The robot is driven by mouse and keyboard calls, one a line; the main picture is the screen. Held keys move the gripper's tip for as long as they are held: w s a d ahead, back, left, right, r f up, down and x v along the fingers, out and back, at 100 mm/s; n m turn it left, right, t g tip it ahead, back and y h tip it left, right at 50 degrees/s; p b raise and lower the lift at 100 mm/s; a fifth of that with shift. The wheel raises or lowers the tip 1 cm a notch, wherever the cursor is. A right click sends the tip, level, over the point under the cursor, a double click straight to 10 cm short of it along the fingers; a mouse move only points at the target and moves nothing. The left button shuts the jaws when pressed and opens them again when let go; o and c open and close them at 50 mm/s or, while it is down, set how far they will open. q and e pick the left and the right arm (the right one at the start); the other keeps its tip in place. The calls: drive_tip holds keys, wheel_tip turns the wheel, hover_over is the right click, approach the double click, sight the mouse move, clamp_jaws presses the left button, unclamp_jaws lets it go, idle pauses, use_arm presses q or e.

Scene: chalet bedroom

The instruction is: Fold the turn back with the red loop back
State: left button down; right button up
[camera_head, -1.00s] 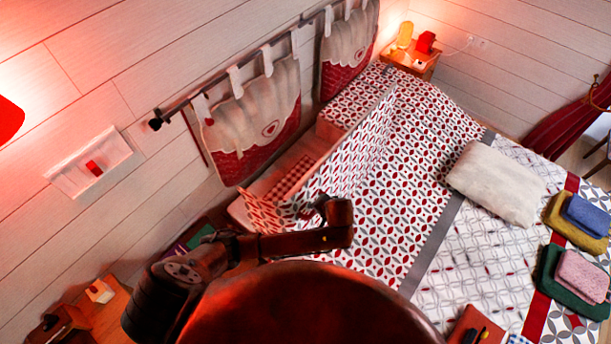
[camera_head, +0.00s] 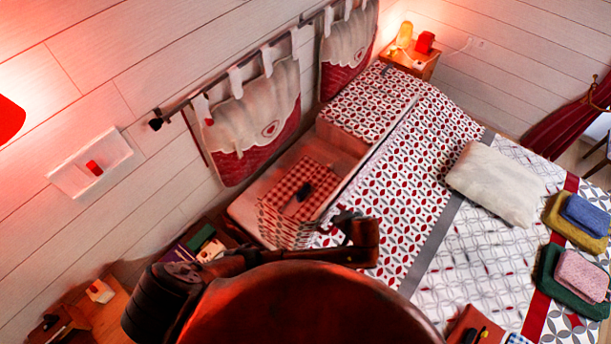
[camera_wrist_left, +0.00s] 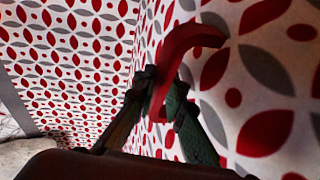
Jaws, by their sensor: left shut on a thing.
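The turn back (camera_head: 385,190), white with red and grey leaf shapes, is part of the bed cover. Its near flap now leans over to the right, away from the headboard side. In the left wrist view the red loop (camera_wrist_left: 190,50) stands out from the patterned cloth (camera_wrist_left: 250,80). My left gripper (camera_wrist_left: 165,100) is shut on the loop, its two dark fingers closing around it. In the head view my left gripper (camera_head: 345,222) is at the flap's near edge, partly hidden by my arm. My right gripper is not in view.
A red checked pillow (camera_head: 300,178) with a small dark object (camera_head: 304,191) on it lies uncovered. A second patterned part (camera_head: 365,105) covers the far head end. A cream cushion (camera_head: 495,183) and folded cloths (camera_head: 575,222) lie at right.

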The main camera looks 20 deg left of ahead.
use_arm(q)
drive_tip(key=shift+s+d+f, duration=0.2)
drive_tip(key=shift+d+f, duration=0.05)
drive_tip(key=shift+d, duration=0.2)
drive_tip(key=shift+s+d+f, duration=0.15)
drive_tip(key=shift+d+f, duration=0.1)
drive_tip(key=shift+d, duration=0.2)
drive_tip(key=s+d+f+b, duration=0.2)
drive_tip(key=d+f, duration=0.2)
drive_tip(key=d, duration=0.3)
drive_tip(key=shift+s+f, duration=0.3)
drive_tip(key=c, duration=2)
unclamp_jaws()
drive_tip(key=shift+w+r, duration=0.1)
drive_tip(key=o, duration=0.4)
drive_tip(key=shift+d+r, duration=0.15)
drive_tip(key=shift+d, duration=0.1)
